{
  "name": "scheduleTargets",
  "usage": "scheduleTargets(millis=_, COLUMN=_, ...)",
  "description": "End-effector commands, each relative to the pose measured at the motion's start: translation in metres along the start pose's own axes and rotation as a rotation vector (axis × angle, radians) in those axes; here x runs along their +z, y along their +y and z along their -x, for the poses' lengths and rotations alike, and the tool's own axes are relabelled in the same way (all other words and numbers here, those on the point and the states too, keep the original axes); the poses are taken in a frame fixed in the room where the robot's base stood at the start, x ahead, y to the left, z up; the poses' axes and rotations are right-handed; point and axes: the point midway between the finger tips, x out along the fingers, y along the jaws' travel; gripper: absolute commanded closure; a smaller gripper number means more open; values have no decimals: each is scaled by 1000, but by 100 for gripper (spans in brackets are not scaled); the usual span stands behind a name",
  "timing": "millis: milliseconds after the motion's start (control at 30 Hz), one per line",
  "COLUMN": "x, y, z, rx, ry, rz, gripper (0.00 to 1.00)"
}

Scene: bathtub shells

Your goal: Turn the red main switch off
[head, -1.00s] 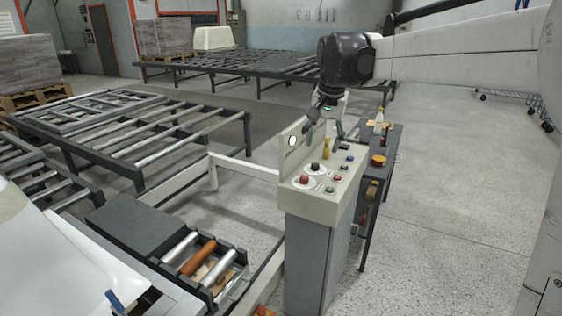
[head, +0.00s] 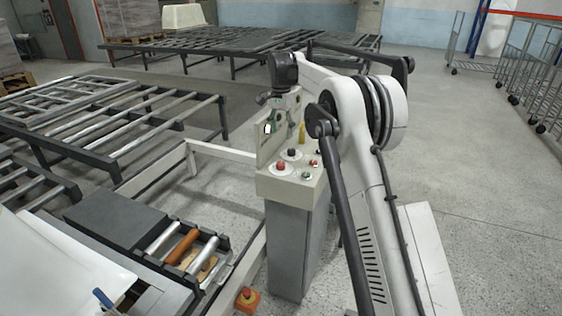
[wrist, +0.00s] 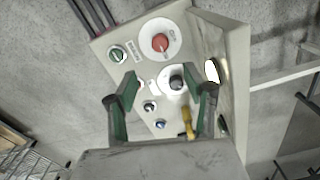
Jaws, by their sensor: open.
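A red round switch (head: 281,166) on a pale plate sits at the front left of the control panel top (head: 266,184). In the wrist view the red switch (wrist: 160,42) is at the top, beyond my fingertips. A black knob (wrist: 177,82) on a similar plate lies between my fingertips in that picture. My gripper (wrist: 170,84) is open and empty, with green-padded fingers pointing at the panel. In the head view my gripper (head: 280,112) is above the rear of the panel, near its upright back plate. It appears apart from the red switch. The switch's setting is not readable.
A green button (wrist: 119,55) and several small controls share the panel. A yellow object (wrist: 187,122) stands near one finger. The upright plate (wrist: 236,75) borders the panel. A red-topped box (head: 247,299) sits low in front.

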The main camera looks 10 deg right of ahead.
Motion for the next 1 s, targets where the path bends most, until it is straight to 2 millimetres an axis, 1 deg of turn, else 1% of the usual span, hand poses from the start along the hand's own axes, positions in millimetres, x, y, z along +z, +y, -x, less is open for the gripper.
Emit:
scheduleTargets(millis=167, x=-1, y=-1, z=-13, rx=3, ry=-3, rz=-5, gripper=53)
scheduleTargets(millis=267, x=-1, y=-1, z=-28, rx=3, ry=-2, rz=-5, gripper=53)
scheduleTargets(millis=600, x=-1, y=-1, z=-90, rx=2, ry=-2, rz=-4, gripper=53)
scheduleTargets(millis=800, x=-1, y=-1, z=-121, rx=2, ry=-2, rz=-4, gripper=53)
scheduleTargets(millis=900, x=-1, y=-1, z=-131, rx=2, ry=-2, rz=-4, gripper=53)
scheduleTargets(millis=1000, x=-1, y=-1, z=-136, rx=2, ry=-2, rz=-4, gripper=53)
